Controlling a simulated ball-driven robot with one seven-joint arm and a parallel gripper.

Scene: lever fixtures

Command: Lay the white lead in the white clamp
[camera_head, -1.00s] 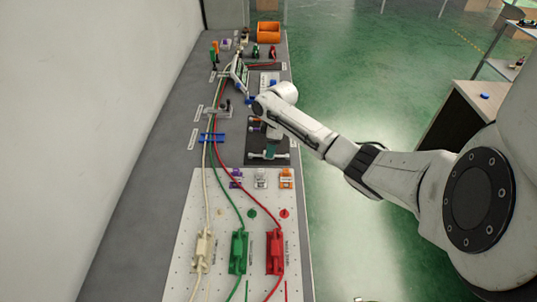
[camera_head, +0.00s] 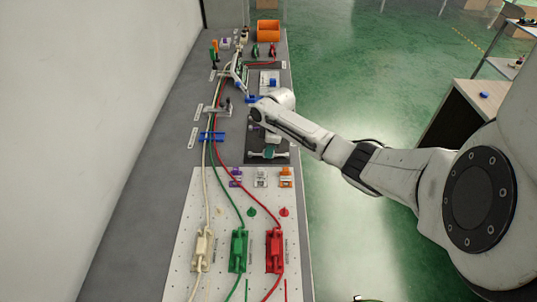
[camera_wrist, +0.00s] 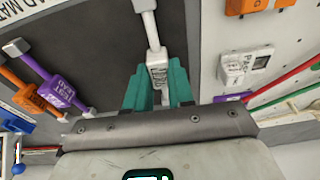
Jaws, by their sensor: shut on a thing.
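The white lead (camera_wrist: 149,35) shows in the wrist view as a pale shaft with a light block at its far end and a labelled body. My gripper (camera_wrist: 158,88) has teal fingers on both sides of that body and is shut on it. The lead lies over the dark mat; whether it touches the mat, I cannot tell. The white clamp (camera_wrist: 240,65) is on the pale board to the right of the fingers, apart from the lead. In the head view, the white clamp (camera_head: 260,177) is the middle of three clamps.
An orange clamp (camera_head: 286,177) and a purple clamp (camera_head: 235,177) flank the white one. A purple lead (camera_wrist: 52,85) and an orange lead (camera_wrist: 25,95) lie left on the mat (camera_wrist: 85,50). White, green and red cables run along the bench's left side.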

